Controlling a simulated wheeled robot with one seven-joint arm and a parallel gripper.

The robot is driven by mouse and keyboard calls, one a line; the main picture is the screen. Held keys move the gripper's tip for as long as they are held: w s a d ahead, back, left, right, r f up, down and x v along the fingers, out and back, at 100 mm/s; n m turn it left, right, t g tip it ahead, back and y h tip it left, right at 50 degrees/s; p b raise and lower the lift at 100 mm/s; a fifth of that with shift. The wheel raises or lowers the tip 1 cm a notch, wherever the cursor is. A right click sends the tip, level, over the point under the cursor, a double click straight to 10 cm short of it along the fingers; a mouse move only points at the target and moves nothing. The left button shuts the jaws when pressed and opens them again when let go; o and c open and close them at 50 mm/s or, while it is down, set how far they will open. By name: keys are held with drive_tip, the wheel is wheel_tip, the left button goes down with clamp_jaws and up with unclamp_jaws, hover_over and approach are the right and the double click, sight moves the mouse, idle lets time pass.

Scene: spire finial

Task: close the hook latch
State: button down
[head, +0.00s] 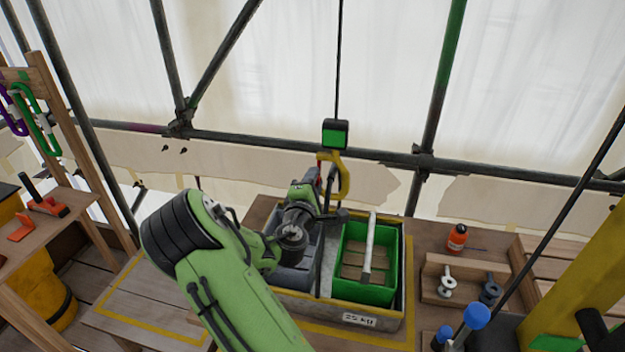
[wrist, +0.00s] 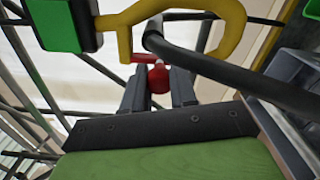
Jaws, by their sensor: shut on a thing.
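A yellow hook (head: 344,178) hangs under a green and black block (head: 335,133) on a cable. In the wrist view the hook (wrist: 228,32) curves across the top, with the block (wrist: 55,22) at the upper left. The latch is a red part (wrist: 158,77) beside the hook, with a narrower red piece above it. My gripper (wrist: 158,84) has its two dark fingers on either side of the red latch and is shut on it. In the head view my gripper (head: 318,205) is just below the hook, and my wrist partly hides the latch.
A dark bar (wrist: 235,75) runs past the hook in the wrist view. Below, a tray (head: 405,290) holds a green bin (head: 385,293) with a pale handle (head: 369,245) and a grey bin.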

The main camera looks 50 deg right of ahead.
drive_tip(key=shift+f, duration=0.1)
idle(0.3)
drive_tip(key=c, duration=0.9)
unclamp_jaws()
drive_tip(key=shift+a, duration=0.1)
drive_tip(key=b+v, duration=1.4)
drive_tip(key=v, duration=0.1)
drive_tip(key=shift+s+a+b, duration=0.25)
drive_tip(key=shift+s+b, duration=0.05)
